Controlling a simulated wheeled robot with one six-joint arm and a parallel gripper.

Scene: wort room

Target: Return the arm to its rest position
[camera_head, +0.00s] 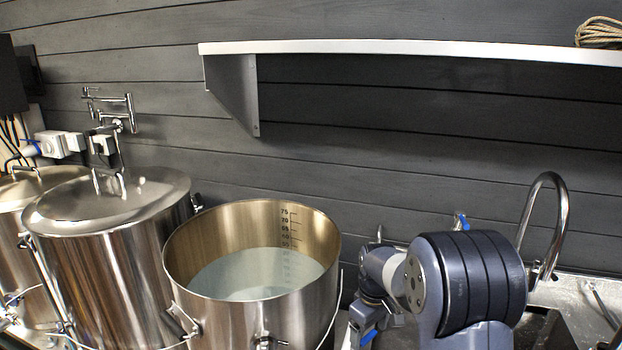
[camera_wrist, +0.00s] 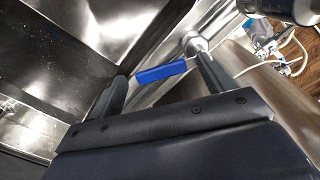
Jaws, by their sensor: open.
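My arm (camera_head: 465,285) is folded at the lower right of the head view, in front of the sink area. My gripper (camera_wrist: 158,64) is open in the wrist view, its two dark fingers spread apart with nothing held. A blue lever handle (camera_wrist: 161,72) shows between and beyond the fingertips; I cannot tell how far off it is. A blue piece also shows low beside the arm in the head view (camera_head: 368,337). The gripper's fingers cannot be made out in the head view.
An open steel kettle (camera_head: 255,322) holding liquid stands just left of my arm. A lidded kettle (camera_head: 115,250) stands farther left. A curved tap (camera_head: 563,200) rises close to the arm's right. A white shelf (camera_head: 420,48) runs above, with free space under it.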

